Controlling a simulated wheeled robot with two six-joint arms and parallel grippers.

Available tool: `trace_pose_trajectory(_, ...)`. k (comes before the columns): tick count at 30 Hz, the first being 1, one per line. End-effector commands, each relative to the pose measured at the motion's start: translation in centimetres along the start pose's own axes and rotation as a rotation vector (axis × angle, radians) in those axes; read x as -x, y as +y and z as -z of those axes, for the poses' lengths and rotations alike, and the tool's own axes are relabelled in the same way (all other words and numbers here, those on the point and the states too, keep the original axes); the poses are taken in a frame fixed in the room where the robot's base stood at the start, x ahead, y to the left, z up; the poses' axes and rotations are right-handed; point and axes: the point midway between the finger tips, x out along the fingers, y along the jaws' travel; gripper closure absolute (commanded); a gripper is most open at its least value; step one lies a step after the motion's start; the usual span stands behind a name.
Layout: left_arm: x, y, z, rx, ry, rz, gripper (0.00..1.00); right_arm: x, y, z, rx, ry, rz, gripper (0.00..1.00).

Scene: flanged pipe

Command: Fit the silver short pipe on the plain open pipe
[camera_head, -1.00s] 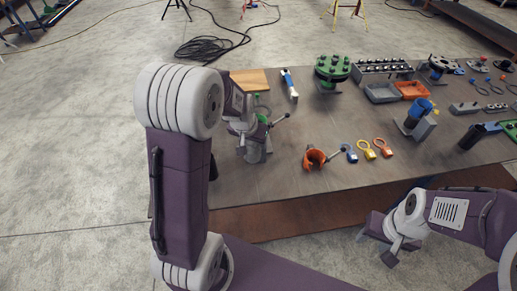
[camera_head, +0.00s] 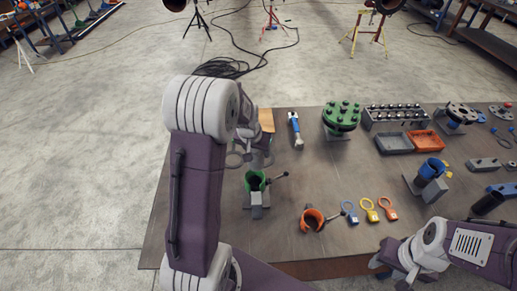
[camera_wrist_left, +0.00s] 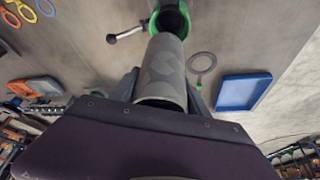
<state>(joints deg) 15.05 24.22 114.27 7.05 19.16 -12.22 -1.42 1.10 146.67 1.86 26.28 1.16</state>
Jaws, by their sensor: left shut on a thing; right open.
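The silver short pipe (camera_wrist_left: 163,68) is a plain grey tube held between my left gripper's fingers (camera_wrist_left: 160,98) in the left wrist view. Its far end overlaps the green-lined clamp in that view; I cannot tell the gap. The green-lined clamp (camera_head: 255,181) has a dark open mouth and a lever. In the head view my left gripper (camera_head: 254,148) is behind this clamp, partly hidden by my arm. A blue open pipe (camera_head: 431,168) stands tilted in a grey holder on the right; I cannot tell whether it is the plain open pipe. My right gripper (camera_head: 393,272) is open and empty at the table's front edge.
An orange clamp (camera_head: 312,219) and several coloured ring tags (camera_head: 369,210) lie near the front. A green bolted flange (camera_head: 341,115), grey and orange trays (camera_head: 427,140) and a blue-handled tool (camera_head: 295,130) stand farther back. The table middle (camera_head: 350,175) is mostly clear.

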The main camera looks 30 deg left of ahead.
Motion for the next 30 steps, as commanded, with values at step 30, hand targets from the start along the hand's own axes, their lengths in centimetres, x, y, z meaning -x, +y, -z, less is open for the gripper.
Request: trace_pose_trajectory(30,-4.5,0.0,-1.8,0.000,0.003,0.000,1.00,-4.2,0.1,-0.4,0.000,0.000,0.000,0.55)
